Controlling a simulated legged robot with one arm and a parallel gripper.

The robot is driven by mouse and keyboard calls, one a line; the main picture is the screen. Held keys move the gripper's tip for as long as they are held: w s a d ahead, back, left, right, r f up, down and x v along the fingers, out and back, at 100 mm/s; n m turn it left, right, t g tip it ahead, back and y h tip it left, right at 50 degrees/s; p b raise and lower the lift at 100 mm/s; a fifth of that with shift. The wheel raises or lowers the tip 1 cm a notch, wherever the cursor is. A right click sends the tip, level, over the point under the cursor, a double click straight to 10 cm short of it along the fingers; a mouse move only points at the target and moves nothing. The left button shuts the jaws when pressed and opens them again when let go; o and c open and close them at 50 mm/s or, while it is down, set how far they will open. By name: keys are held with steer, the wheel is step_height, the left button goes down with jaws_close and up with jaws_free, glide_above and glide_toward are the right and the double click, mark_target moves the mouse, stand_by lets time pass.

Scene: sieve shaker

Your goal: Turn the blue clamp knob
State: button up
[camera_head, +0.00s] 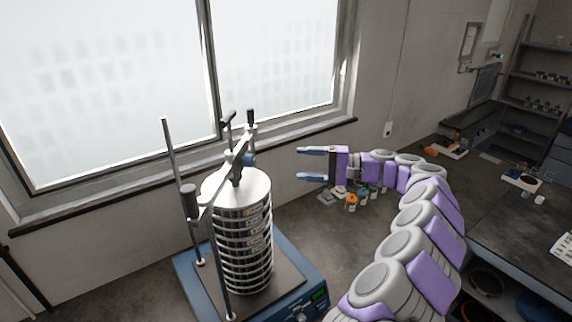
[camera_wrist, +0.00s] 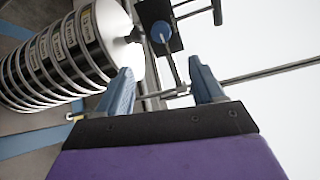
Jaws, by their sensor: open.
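The blue clamp knob (camera_head: 249,159) sits at the clamp bar above the sieve stack, partly hidden in the head view. In the wrist view the blue knob (camera_wrist: 160,31) shows as a round blue end against a dark block, beyond the fingertips. The silver sieve stack (camera_head: 243,240) stands upright on the blue shaker base (camera_head: 314,284). My gripper (camera_head: 300,162) is open and empty, to the right of the knob with its fingers pointing left. In the wrist view my gripper (camera_wrist: 160,68) has its two blue fingers apart, with a visible gap to the knob.
Upright rods (camera_head: 180,190) with dark handles flank the stack, and a clamp bar (camera_head: 222,180) crosses its top. A window (camera_head: 275,60) lies behind. Shelves (camera_head: 540,90) stand at the far right.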

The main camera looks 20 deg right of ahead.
steer(key=shift+v, duration=1.5)
steer(key=shift+a, duration=0.15)
steer(key=s+a+r+n+g+b, duration=0.1)
steer(key=s+a+n+g+b, duration=0.15)
steer(key=a, duration=0.55)
steer(key=s+a+n+g+b, duration=0.1)
steer(key=s+a+g, duration=0.25)
steer(key=a, duration=0.45)
steer(key=s+a+f+n+g+h+b, duration=0.3)
steer(key=s+a+f+h+b, duration=0.15)
steer(key=s+a, duration=0.65)
steer(key=s+f+n+g+h+b, duration=0.1)
steer(key=s+f+h+b, duration=0.3)
steer(key=s+f, duration=0.8)
steer(key=s+d+f+h+b, duration=0.1)
steer(key=s+d+f+h, duration=0.2)
steer(key=s+d+f, duration=0.2)
steer(key=s+d+f+h+b, duration=0.1)
steer(key=s+d+f+h, duration=0.3)
steer(key=s, duration=0.7)
step_height(320, 180, down, 2)
steer(key=shift+d+f+b, duration=0.1)
steer(key=shift+d+b, duration=0.2)
steer(key=shift+d, duration=0.9)
